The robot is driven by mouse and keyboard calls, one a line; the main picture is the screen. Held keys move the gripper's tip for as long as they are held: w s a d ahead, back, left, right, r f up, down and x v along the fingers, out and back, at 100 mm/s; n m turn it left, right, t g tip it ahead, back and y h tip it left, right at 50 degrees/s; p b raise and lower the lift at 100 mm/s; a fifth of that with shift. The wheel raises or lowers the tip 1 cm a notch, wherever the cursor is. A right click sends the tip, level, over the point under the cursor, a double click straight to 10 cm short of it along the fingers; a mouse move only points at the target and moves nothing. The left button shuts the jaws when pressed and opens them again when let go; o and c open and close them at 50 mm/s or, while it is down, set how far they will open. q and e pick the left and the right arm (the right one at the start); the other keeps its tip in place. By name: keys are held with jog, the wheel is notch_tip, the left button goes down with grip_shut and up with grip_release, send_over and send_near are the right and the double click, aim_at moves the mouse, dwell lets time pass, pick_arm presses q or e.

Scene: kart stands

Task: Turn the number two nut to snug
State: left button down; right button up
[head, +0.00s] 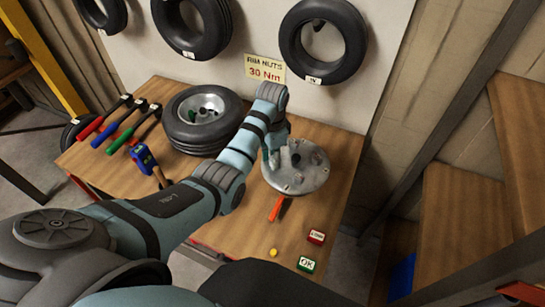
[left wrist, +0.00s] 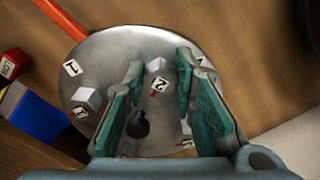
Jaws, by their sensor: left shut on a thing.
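A round grey metal hub plate (head: 309,180) lies on the bench, with an orange handle (head: 276,208) sticking out at its near edge. It fills the left wrist view (left wrist: 110,48), with numbered labels and pale nuts around a dark central knob (left wrist: 140,122). The number two nut (left wrist: 155,65) is beside the label marked 2. My left gripper (head: 272,158) is down at the plate's far left part. Its teal fingers stand on either side of that nut in the left wrist view (left wrist: 160,68) and are shut on it. Its turn and tightness cannot be seen. My right gripper is not in view.
A wheel with a tyre (head: 190,133) lies left of the plate. Red, blue and green-handled tools (head: 127,124) and a blue tool (head: 146,159) lie farther left. A red box (head: 316,236) and a green OK box (head: 307,264) stand near the front. A 30 Nm sign (head: 264,69) hangs behind.

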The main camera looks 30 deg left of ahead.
pick_arm(q)
jog(key=m, duration=0.3)
jog(key=shift+m, duration=0.3)
jog(key=shift+w+a+m, duration=0.1)
jog(key=shift+w+m, duration=0.05)
jog(key=shift+m, duration=1.85)
jog(key=c, duration=1.3)
grip_release()
jog(key=shift+c, duration=0.2)
